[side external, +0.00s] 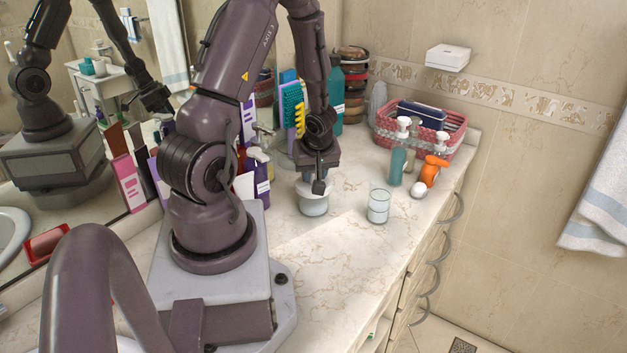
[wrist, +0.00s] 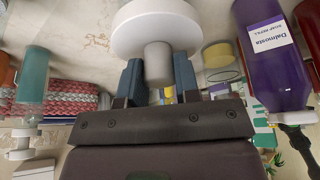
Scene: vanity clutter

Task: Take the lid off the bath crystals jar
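In the side external view the lid is at the top of the jar, partly hidden by my gripper (side external: 318,187); I see no clear gap between lid and jar. In the wrist view the two dark blue fingers of my gripper (wrist: 158,80) are close against both sides of the knob, and look shut on it. The jar body is hidden there behind the lid.
A clear glass (side external: 379,205) stands right of the jar. A purple bottle (side external: 258,172) is close on the left. A teal pump bottle (side external: 398,160), an orange bottle (side external: 431,172) and a pink woven basket (side external: 452,133) are farther right. The front counter is clear.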

